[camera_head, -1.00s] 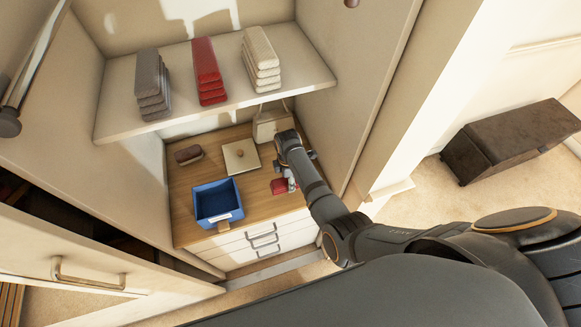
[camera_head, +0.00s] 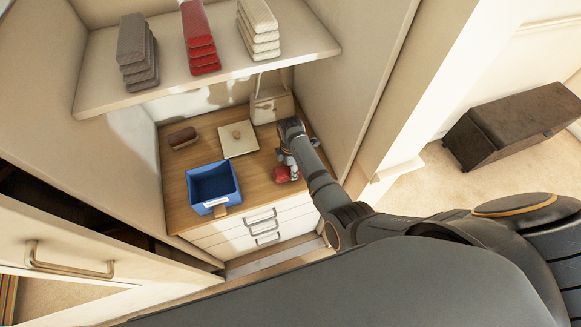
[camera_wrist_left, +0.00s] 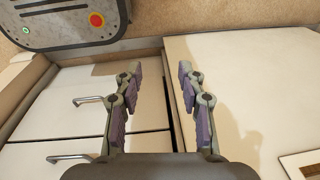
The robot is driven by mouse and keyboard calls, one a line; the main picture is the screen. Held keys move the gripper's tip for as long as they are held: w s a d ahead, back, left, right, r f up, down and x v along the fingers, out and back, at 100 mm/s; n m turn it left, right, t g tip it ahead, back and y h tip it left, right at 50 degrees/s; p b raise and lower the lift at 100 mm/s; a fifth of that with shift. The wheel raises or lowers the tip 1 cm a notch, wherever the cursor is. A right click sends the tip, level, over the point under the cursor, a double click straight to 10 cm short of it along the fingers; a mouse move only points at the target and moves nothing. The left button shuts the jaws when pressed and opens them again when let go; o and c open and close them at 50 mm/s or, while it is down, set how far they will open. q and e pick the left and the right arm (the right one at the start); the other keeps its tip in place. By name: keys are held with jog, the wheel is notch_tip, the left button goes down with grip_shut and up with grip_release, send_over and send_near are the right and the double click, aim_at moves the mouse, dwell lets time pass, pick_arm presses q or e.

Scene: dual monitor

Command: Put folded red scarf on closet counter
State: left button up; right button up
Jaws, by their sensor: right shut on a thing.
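A small folded red scarf (camera_head: 283,175) is at the right part of the wooden closet counter (camera_head: 255,186). My right gripper (camera_head: 289,168) is over it and shut on it, hiding part of it. Whether the scarf touches the wood or hangs just above it is hard to tell. My left gripper (camera_wrist_left: 158,80) is open and empty in the left wrist view, above white drawer fronts. It does not show in the head view.
A blue box (camera_head: 213,187), a brown brush-like object (camera_head: 182,137), a cream lidded box (camera_head: 238,140) and a pale bag (camera_head: 271,107) stand on the counter. The shelf above holds grey, red (camera_head: 200,38) and cream stacks. A brown bench (camera_head: 512,125) is at right.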

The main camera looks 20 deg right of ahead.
jog(key=o, duration=1.3)
jog(key=shift+w+f, duration=0.1)
jog(key=shift+f, duration=0.05)
jog(key=shift+r, duration=0.35)
notch_tip(320, 180, up, 7)
jog(key=p, duration=0.7)
jog(key=shift+f+p, duration=0.15)
jog(key=shift+p, duration=0.2)
pick_arm(q)
notch_tip(320, 180, up, 7)
jog(key=s, duration=0.1)
jog(key=shift+s+b, duration=0.3)
pick_arm(e)
jog(key=shift+r, duration=2.55)
pick_arm(q)
jog(key=shift+d+f, duration=0.1)
